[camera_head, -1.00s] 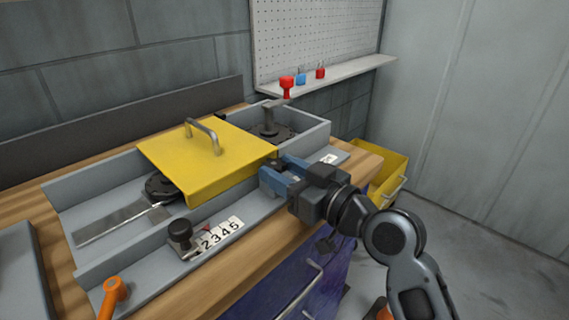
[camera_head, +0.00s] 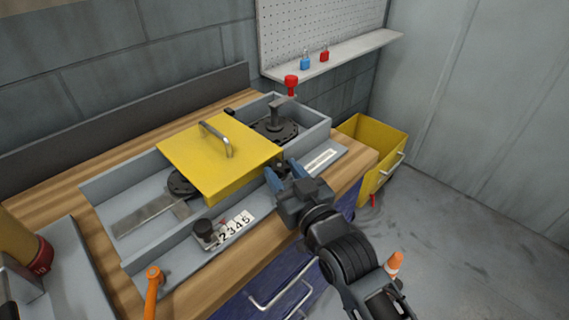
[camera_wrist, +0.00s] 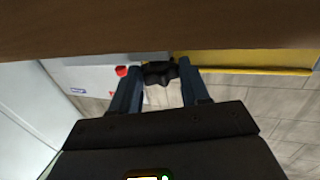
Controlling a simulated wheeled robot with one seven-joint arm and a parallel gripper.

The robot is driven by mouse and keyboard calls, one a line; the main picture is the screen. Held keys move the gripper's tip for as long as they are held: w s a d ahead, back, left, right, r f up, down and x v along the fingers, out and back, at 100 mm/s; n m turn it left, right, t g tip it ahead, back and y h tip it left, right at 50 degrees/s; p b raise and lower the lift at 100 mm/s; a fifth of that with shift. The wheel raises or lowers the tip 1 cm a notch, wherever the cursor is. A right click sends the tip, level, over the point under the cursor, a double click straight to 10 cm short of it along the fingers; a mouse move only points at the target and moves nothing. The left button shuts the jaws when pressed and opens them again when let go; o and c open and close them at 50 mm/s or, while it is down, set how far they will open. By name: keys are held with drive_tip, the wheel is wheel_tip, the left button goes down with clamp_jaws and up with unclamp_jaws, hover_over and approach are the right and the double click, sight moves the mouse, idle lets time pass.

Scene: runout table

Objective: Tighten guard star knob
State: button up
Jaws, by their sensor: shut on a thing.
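The black lobed star knob (camera_wrist: 161,70) shows in the wrist view between the two blue fingers of my gripper (camera_wrist: 158,78), which are shut on it. In the head view my gripper (camera_head: 282,172) is at the front right corner of the yellow guard (camera_head: 215,155). There the fingers and wrist largely hide the knob. The guard lies across the grey trough and has a metal handle (camera_head: 216,138) on top. I cannot tell from the frames how tightly the knob is seated.
A black knob (camera_head: 203,229) stands beside a number scale (camera_head: 236,230) on the front ledge. An orange handle (camera_head: 152,280) is at the front left. A yellow bin (camera_head: 375,148) stands right of the table. Padlocks (camera_head: 306,63) sit on the shelf.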

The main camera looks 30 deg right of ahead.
drive_tip(key=shift+d+f, duration=0.1)
drive_tip(key=shift+d, duration=0.2)
drive_tip(key=o, duration=0.8)
drive_tip(key=shift+s, duration=0.1)
drive_tip(key=shift+o, duration=1.3)
drive_tip(key=shift+a, duration=0.2)
drive_tip(key=s+b, duration=0.1)
drive_tip(key=s, duration=0.5)
drive_tip(key=shift+s, duration=0.25)
drive_tip(key=shift+s+b, duration=0.3)
drive_tip(key=shift+s, duration=0.35)
